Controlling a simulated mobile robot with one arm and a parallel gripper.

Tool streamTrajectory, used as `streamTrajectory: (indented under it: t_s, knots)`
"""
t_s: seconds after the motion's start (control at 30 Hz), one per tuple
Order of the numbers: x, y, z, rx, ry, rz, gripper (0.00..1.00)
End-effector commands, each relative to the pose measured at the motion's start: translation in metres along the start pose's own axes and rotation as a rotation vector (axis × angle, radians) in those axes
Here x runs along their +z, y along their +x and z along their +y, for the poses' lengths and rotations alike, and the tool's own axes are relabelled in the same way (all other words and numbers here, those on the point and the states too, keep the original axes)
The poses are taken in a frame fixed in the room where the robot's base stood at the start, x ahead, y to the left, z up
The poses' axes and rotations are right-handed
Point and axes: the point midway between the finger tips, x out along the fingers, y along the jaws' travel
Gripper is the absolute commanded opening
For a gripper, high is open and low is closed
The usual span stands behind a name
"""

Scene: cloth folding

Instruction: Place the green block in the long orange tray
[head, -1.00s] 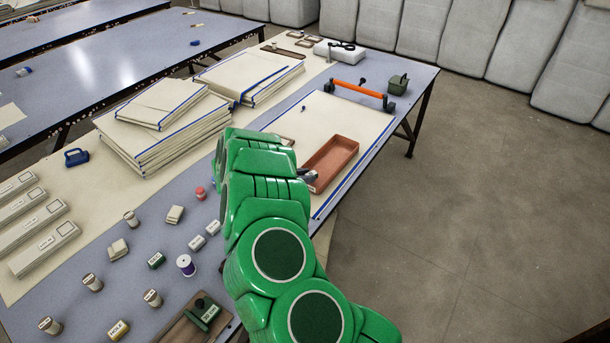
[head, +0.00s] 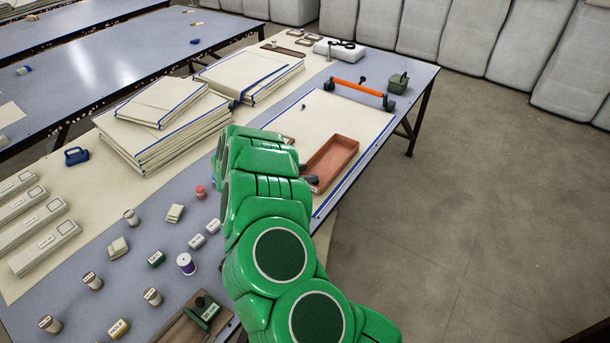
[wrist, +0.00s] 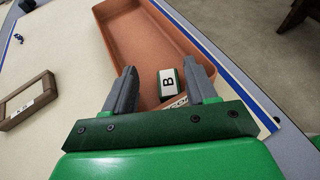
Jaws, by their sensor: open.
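The long orange tray (head: 333,160) lies on the pale cloth near the table's right edge; it also shows in the wrist view (wrist: 140,35). In the wrist view a small block with green edges and a white label marked "B" (wrist: 170,84) is inside the near end of the tray. My gripper (wrist: 160,80) is open over that end, with one finger on each side of the block and gaps between. In the head view my gripper (head: 311,180) is at the tray's near left end, mostly behind my arm, and the block is hidden.
A wooden frame (wrist: 28,102) lies left of the tray in the wrist view. An orange-handled bar tool (head: 357,87) is beyond the tray. Folded cloth stacks (head: 165,125) stand to the left. Several spools and small blocks lie at the front left. Floor is clear on the right.

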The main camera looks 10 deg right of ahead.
Motion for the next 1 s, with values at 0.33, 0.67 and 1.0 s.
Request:
streamTrajectory:
  t_s: [0.33, 0.67, 1.0]
  knots:
    - [0.003, -0.015, 0.001, 0.002, 0.001, 0.002, 0.56]
    - [0.004, -0.042, 0.001, 0.002, 0.000, 0.001, 0.56]
    - [0.004, -0.087, 0.000, 0.002, -0.002, -0.002, 0.56]
